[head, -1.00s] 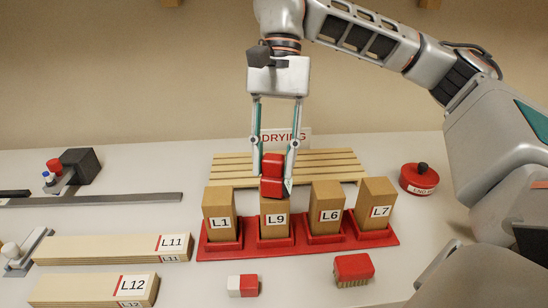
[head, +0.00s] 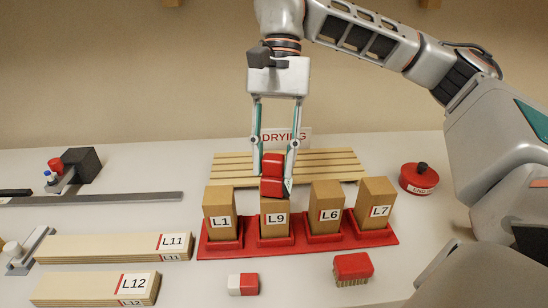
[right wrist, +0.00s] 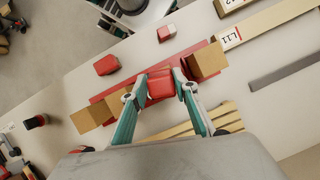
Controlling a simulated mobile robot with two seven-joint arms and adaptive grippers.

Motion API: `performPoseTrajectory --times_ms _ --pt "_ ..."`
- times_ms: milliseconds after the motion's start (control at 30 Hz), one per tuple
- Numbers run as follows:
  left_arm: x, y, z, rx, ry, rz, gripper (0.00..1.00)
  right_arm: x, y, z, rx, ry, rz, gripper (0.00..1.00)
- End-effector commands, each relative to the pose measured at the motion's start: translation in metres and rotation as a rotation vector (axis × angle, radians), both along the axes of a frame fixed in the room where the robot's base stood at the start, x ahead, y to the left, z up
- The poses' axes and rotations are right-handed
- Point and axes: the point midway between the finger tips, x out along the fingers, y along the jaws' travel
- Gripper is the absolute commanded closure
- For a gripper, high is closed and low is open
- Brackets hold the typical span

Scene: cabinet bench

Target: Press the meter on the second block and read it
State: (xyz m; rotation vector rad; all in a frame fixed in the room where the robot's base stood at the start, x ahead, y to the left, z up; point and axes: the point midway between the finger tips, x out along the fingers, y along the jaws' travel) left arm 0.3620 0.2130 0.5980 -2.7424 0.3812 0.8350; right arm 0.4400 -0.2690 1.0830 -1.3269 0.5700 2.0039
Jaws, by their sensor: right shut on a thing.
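Several upright wooden blocks stand in a red rack (head: 380,237). From left to right they are L1 (head: 219,206), L9 (head: 275,229), L6 (head: 326,203) and L7 (head: 376,200). My right gripper (head: 272,180) is shut on a red meter (head: 272,162) directly above L9, the second block from the left. The meter's lower end is at the top of L9 and appears to touch it. The meter also shows between the fingers in the right wrist view (right wrist: 160,84), where it hides L9. No reading is visible on it. My left gripper is not in view.
Behind the rack lies a slatted wooden drying stand (head: 330,160) with a DRYING sign (head: 297,138). A red round container (head: 419,180) is at the right. A red brush (head: 352,267) and a red-white block (head: 243,284) lie in front. Boards L11 (head: 110,248) and L12 (head: 95,289) lie left.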

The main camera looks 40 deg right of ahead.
Motion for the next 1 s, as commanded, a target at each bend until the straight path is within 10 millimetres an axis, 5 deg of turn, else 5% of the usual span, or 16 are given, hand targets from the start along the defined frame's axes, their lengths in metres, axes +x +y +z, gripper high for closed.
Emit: performPoseTrajectory --times_ms 500,1000 --pt "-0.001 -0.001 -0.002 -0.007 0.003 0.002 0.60 -0.001 0.000 -0.004 -0.004 0.007 0.001 0.97" --pt "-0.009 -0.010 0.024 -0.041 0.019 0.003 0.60 -0.001 0.000 0.041 -0.002 -0.003 0.000 0.97"
